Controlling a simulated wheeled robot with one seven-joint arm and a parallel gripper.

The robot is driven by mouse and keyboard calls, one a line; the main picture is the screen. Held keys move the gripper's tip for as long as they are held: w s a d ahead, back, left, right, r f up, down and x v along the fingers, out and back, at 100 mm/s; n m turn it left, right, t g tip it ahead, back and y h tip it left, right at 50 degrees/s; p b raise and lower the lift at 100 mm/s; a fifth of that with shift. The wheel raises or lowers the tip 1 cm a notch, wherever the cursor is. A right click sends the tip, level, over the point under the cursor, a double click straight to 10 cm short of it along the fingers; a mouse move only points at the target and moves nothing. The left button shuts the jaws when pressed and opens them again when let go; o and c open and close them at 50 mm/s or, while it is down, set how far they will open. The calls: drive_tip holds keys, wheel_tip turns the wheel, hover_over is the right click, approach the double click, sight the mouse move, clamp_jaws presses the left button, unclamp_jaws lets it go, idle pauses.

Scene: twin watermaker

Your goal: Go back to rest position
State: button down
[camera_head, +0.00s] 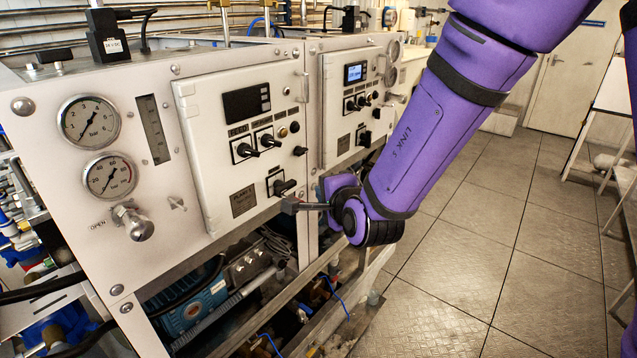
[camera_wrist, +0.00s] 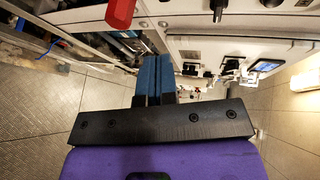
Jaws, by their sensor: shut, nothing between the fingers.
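My gripper (camera_head: 290,205) is at the end of my purple arm, in front of the lower right of the first control panel (camera_head: 235,140). It is close to the black power switch (camera_head: 284,187) in the head view. I cannot tell whether it touches anything. In the wrist view its two blue fingers (camera_wrist: 153,72) are together, with nothing between them. My forearm hides part of the cabinet on the right.
The white machine carries two pressure gauges (camera_head: 88,121) and a metal valve knob (camera_head: 135,223). A second panel with a lit display (camera_head: 355,73) is farther back. A red part (camera_wrist: 121,12) shows in the wrist view. Open tiled floor (camera_head: 480,240) lies to the right.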

drive_tip(key=d+r+m+h, duration=0.6)
drive_tip(key=d+m, duration=0.4)
drive_tip(key=d, duration=0.1)
drive_tip(key=d+r+m+h, duration=0.5)
drive_tip(key=d+r+m, duration=0.1)
drive_tip(key=d+m, duration=0.4)
drive_tip(key=s+d+r+m+g+h, duration=0.25)
drive_tip(key=s+d+m, duration=0.25)
drive_tip(key=d+m, duration=0.45)
drive_tip(key=s+d+m+g, duration=0.2)
drive_tip(key=s+m+g, duration=0.1)
drive_tip(key=s+m, duration=0.4)
drive_tip(key=s+d+m+g, duration=0.3)
drive_tip(key=s+m, duration=0.2)
drive_tip(key=m, duration=0.4)
drive_tip(key=s+a+r+m+y, duration=0.2)
drive_tip(key=s+a+m+y, duration=0.3)
drive_tip(key=m, duration=0.8)
drive_tip(key=shift+s+y, duration=1.35)
drive_tip(key=shift+s, duration=0.3)
drive_tip(key=shift+t, duration=0.25)
